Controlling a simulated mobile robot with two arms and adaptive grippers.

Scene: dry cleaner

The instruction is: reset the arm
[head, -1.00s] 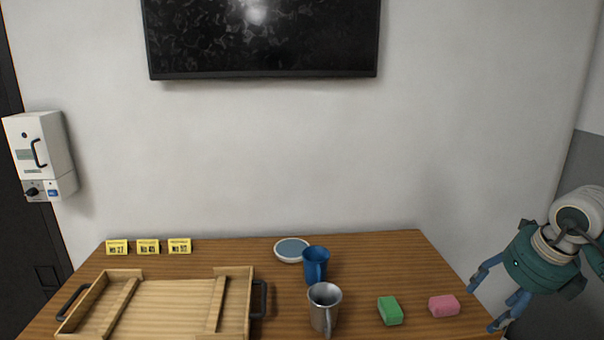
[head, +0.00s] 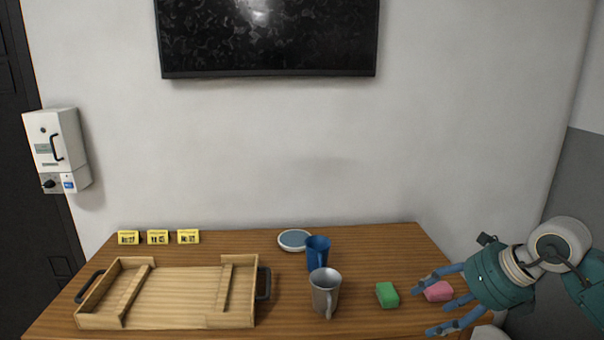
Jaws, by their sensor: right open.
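My right gripper (head: 430,306) is at the right end of the table, coming in from the right. A green sponge (head: 387,295) lies just left of the fingertips. My left gripper is not in view.
The wooden table (head: 350,322) holds a wooden tray (head: 190,318) with black handles, a metal mug (head: 325,292), a blue mug (head: 317,254), a round white-rimmed dish (head: 294,240) and yellow number tags (head: 158,237). A dark screen (head: 268,40) and a white box (head: 55,145) are on the wall.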

